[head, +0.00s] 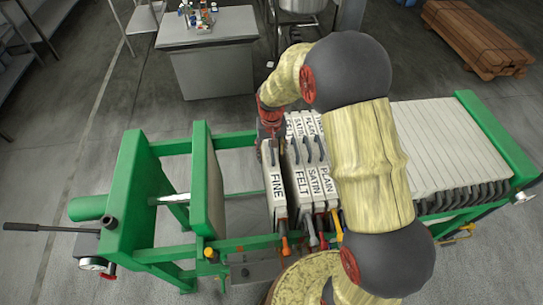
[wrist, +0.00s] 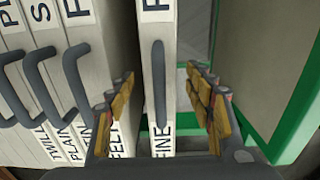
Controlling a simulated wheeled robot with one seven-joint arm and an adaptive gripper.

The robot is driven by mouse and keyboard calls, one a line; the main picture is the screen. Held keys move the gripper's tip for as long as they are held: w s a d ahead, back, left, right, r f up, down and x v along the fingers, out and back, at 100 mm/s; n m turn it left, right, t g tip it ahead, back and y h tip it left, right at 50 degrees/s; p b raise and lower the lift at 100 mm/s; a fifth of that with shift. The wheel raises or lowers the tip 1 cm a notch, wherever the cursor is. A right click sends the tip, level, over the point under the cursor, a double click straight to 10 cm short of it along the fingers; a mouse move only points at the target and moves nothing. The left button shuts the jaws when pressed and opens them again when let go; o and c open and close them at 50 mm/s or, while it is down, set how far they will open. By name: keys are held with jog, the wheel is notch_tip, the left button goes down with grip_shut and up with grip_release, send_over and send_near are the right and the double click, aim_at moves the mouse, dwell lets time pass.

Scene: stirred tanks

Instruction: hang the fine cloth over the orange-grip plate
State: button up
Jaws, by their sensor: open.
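A white panel lettered FINE (head: 276,187) stands upright at the left end of a packed row, apart from the pale plate to its left. An orange grip (head: 285,245) shows at the near lower end beneath it. The lettered panel also shows in the wrist view (wrist: 157,25), with a dark loop handle (wrist: 159,85) on its top edge. My gripper (wrist: 162,108) is open, one finger on each side of this panel and handle, with gaps visible.
Panels lettered FELT (head: 302,185), SATIN (head: 316,180) and PLAIN (head: 327,170) stand close to the right. The green frame (head: 205,150) bounds an open gap on the left. A grey table (head: 205,50) stands behind, and stacked timber (head: 475,35) lies far right.

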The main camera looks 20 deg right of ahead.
notch_tip(320, 180, up, 10)
jog(key=shift+f, duration=0.1)
dwell(0.4)
jog(key=shift+n+g, duration=0.3)
jog(key=shift+n, duration=0.1)
jog(key=s, duration=0.2)
jog(key=s+f, duration=0.1)
jog(key=s, duration=0.1)
jog(key=s+r+t+b, duration=0.3)
jog(key=s+b, duration=0.3)
jog(key=s, duration=0.5)
jog(key=s+a+r+n+t+b, duration=0.1)
jog(key=s+r+t+b, duration=0.2)
jog(key=s+b, duration=0.4)
jog(key=s+r, duration=0.1)
jog(key=s, duration=0.3)
jog(key=shift+a+r, duration=0.1)
